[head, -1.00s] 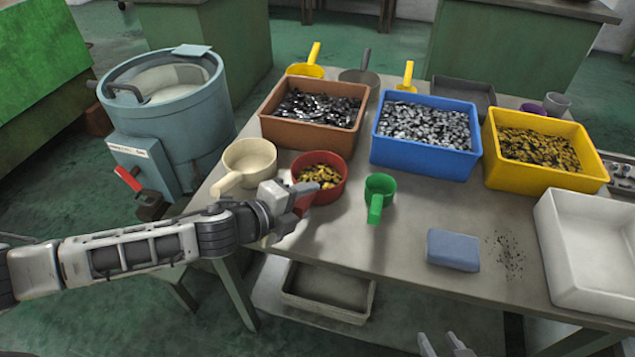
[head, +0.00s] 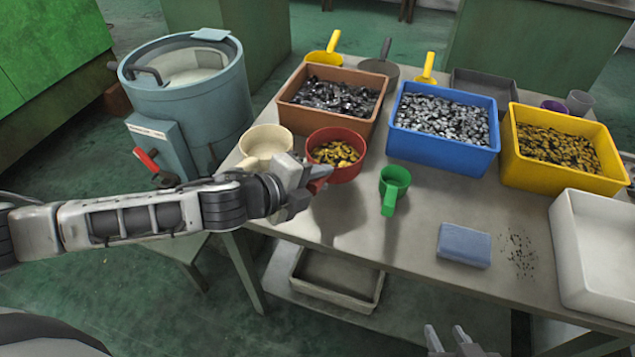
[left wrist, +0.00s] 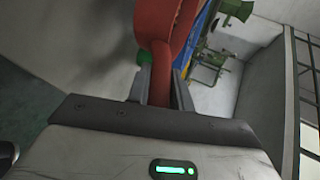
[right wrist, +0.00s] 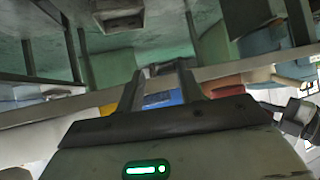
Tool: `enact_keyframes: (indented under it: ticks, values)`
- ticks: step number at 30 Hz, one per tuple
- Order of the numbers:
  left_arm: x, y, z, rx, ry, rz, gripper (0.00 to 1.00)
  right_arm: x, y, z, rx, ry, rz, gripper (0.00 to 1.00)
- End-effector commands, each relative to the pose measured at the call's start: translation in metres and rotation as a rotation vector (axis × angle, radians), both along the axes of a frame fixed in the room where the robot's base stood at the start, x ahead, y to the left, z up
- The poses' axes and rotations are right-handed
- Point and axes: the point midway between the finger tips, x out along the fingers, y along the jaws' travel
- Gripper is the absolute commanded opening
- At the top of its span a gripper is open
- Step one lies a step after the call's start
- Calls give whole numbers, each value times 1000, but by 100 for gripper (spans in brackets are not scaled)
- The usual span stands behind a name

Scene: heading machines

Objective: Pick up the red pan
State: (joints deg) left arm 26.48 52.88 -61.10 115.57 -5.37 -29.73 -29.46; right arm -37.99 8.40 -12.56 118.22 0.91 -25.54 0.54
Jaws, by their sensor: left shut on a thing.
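The red pan (head: 347,173) holds yellow-brown pieces and appears raised slightly above the table, its rim overlapping the front of the brown bin in the head view. My left gripper (head: 318,182) is at the pan's front left, shut on its red handle. In the left wrist view the handle (left wrist: 160,75) runs between the two fingers, and part of the red pan body (left wrist: 158,20) shows above it. My right gripper (head: 447,338) is open and empty at the bottom of the head view, away from the pan; its spread fingers (right wrist: 160,88) also show in the right wrist view.
A cream pan (head: 266,141) stands close left of the red pan, and a green scoop (head: 394,182) to its right. Behind are brown (head: 296,114), blue (head: 440,151) and yellow (head: 560,175) bins. A blue-grey block (head: 464,245) and white tray (head: 578,270) lie right. The table's front middle is clear.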

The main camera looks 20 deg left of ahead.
Motion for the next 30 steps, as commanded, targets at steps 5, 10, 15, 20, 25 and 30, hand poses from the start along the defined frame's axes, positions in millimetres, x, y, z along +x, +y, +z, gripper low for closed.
enact_keyframes:
  ticks: [5,10,15,20,25,30]
  values:
    - [-37,-13,48,-3,-3,-6,0,-2,-1,2,-6,8,1,36]
    - [-78,-27,63,-6,2,-6,0,-3,-3,-5,-9,10,1,36]
    - [-106,-35,80,-2,1,-3,0,-3,-3,2,-10,11,2,36]
    - [-118,-39,86,-2,1,-1,0,-2,-5,14,-14,3,0,36]
    - [-121,-40,85,-2,-1,0,0,-5,-6,7,-19,17,-2,36]
    - [-121,-40,85,-2,-2,-1,0,-5,-6,4,-16,21,-8,36]
